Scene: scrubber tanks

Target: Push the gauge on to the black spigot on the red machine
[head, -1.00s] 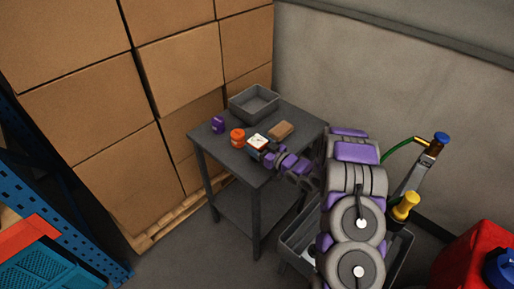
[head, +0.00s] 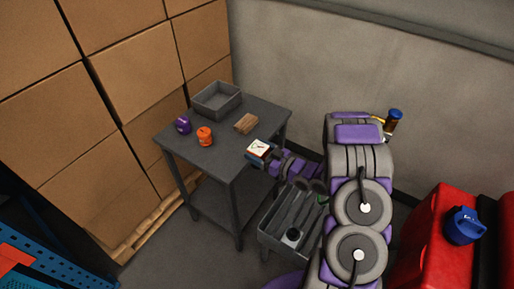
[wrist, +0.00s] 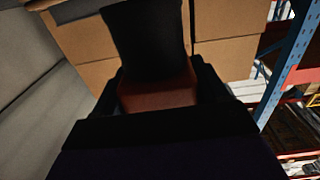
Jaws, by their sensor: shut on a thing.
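My gripper (head: 268,158) is shut on the gauge (head: 258,148), which has a white square face with a dark needle. It is held out near the front right edge of the grey table, to the left of my arm. In the wrist view the gripper (wrist: 160,95) is dark and a reddish-brown block with a black top (wrist: 150,35) sits between the fingers; I take this to be the gauge from behind. The red machine (head: 418,240) with a blue cap stands at the right, far from the gauge. The black spigot cannot be made out.
On the grey table (head: 225,150) are a grey bin (head: 216,98), a purple item (head: 183,124), an orange item (head: 205,136) and a brown block (head: 246,123). A grey cart tray (head: 292,222) stands below my arm. Stacked boxes (head: 130,100) and blue racking (head: 40,255) stand left.

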